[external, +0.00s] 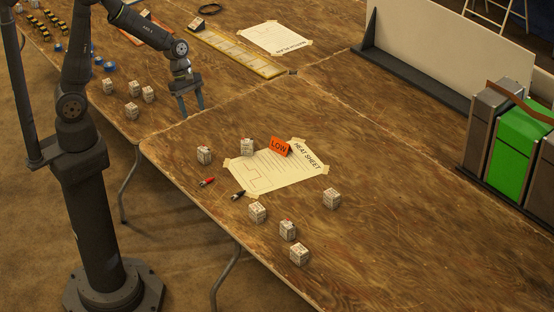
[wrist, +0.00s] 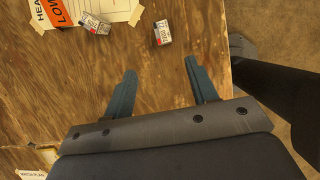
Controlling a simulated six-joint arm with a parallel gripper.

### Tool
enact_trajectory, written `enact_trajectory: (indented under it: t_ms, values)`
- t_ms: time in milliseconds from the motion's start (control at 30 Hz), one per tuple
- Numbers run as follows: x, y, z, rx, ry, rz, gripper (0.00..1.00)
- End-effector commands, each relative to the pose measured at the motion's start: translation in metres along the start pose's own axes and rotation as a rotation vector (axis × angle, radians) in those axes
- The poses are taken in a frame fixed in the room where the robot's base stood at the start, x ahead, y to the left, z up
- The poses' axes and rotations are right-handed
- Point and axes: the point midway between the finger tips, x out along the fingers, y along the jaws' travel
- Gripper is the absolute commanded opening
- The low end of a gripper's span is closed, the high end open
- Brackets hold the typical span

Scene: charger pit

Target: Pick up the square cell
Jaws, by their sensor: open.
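Several small white, box-shaped cells with printed labels stand on the wooden table; I cannot tell which one is the square cell. Around the heat sheet are a cell at its left corner (external: 204,155), one on its upper edge (external: 247,147) and others at its near side (external: 257,212) and right (external: 332,198). Another group (external: 134,90) stands left of my gripper (external: 193,112). My gripper points down, open and empty above the table. In the wrist view, the fingers (wrist: 160,68) have only bare wood between them; two cells (wrist: 162,32) (wrist: 95,23) lie beyond the tips.
The heat sheet (external: 270,174) carries an orange LOW sign (external: 280,147). Red (external: 207,182) and black (external: 238,195) clips lie before it. A yellow strip (external: 236,53) and another sheet (external: 274,38) lie behind. Green and grey units (external: 522,138) stand right. The table's right middle is clear.

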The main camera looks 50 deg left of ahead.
Motion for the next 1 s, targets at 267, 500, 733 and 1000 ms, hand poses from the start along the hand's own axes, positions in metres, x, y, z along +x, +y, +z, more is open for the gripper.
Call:
enact_trajectory:
  t_ms: [267,500,733,1000]
  values:
    - [0.029,-0.002,-0.002,-0.038,0.0,0.0,0.53]
    - [0.069,-0.002,-0.001,-0.034,0.0,0.001,0.53]
    - [0.104,-0.001,-0.001,-0.033,0.0,0.001,0.53]
    - [0.122,-0.001,-0.001,-0.033,-0.001,0.004,0.53]
